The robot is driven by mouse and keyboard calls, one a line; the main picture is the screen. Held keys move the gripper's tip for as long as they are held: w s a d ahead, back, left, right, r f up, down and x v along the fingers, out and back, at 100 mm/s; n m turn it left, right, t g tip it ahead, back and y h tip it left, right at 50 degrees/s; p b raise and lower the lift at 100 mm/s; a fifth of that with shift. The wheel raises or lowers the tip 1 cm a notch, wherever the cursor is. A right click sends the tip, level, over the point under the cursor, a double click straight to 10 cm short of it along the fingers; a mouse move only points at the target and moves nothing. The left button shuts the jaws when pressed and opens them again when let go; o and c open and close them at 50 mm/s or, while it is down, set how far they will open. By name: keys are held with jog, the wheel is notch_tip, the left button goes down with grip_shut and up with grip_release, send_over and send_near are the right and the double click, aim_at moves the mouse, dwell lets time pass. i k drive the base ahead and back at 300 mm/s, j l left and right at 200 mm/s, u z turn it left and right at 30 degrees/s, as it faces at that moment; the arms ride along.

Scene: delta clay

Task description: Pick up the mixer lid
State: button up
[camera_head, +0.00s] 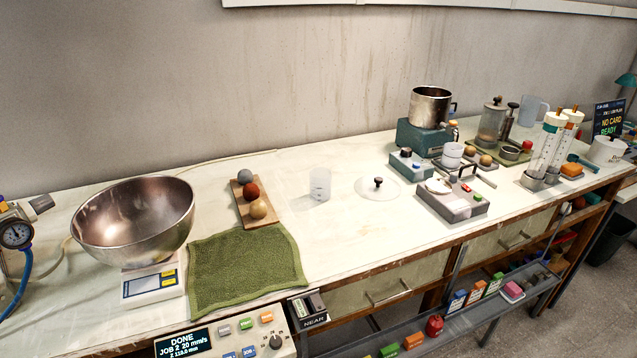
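A clear, round, flat lid (362,191) with a black knob lies on the pale worktop near its middle; it looks like the mixer lid. Its see-through rim is hard to make out against the top. An open steel pot (430,106) stands on a teal base (420,138) behind it to the right; this appears to be the mixer. My gripper is not in view.
A clear beaker (320,184) stands just left of the lid, and a grey control box (455,208) sits to its right. A steel bowl (135,222) on a scale, a green towel (245,268) and a board with three balls lie left. The worktop in front of the lid is clear.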

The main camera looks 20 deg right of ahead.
aim_at(376, 188)
jog(key=l+u, duration=0.75)
jog(key=l, duration=0.15)
jog(key=l+u, duration=0.2)
jog(key=l, duration=0.3)
jog(key=k+l+u, duration=0.2)
jog(key=l, duration=0.35)
jog(key=k+l, duration=0.1)
jog(key=l, duration=0.4)
jog(key=k+l, duration=0.1)
jog(key=l, duration=0.4)
jog(key=k+l+u, duration=0.1)
jog(key=l, duration=0.4)
jog(key=k+l, duration=0.1)
jog(key=l, duration=0.4)
jog(key=i, duration=0.5)
